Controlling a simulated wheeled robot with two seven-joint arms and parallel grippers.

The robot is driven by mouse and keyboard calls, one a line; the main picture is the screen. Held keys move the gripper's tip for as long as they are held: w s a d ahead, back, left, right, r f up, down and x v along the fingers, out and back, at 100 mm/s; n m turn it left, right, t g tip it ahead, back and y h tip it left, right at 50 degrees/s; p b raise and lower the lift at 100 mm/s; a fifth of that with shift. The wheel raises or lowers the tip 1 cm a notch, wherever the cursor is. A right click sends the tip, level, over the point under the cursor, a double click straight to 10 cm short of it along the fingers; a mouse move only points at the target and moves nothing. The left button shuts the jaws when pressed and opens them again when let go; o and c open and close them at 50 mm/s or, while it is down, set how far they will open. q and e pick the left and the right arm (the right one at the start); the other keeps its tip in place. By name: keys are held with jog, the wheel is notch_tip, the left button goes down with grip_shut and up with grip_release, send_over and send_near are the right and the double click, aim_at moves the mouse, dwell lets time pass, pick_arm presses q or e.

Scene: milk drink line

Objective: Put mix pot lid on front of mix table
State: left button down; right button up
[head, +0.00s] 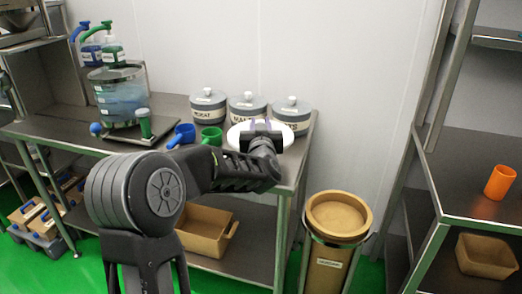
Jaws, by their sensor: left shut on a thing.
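The steel table (65,127) stands against the back wall. A white round disc (286,131), which looks like the mix pot lid, is at the right part of the table, partly hidden behind my left gripper. My left gripper (261,126) is shut on this lid near its middle. I cannot tell whether the lid touches the table top. A clear pot with blue contents (120,99) stands on a steel stand at the left of the table. My right gripper is not in view.
Three grey lidded pots (247,107) stand behind the lid. Blue and green pump bottles (112,52) stand at the back left. A tan bin (327,255) stands right of the table.

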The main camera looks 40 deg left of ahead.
pick_arm(q)
jog(key=shift+f, duration=1.3)
jog(key=shift+f, duration=0.1)
jog(key=shift+f+b, duration=0.4)
jog(key=shift+f, duration=1.4)
jog(key=shift+f, duration=0.15)
jog(key=c, duration=1.2)
grip_release()
jog(key=shift+o, duration=0.2)
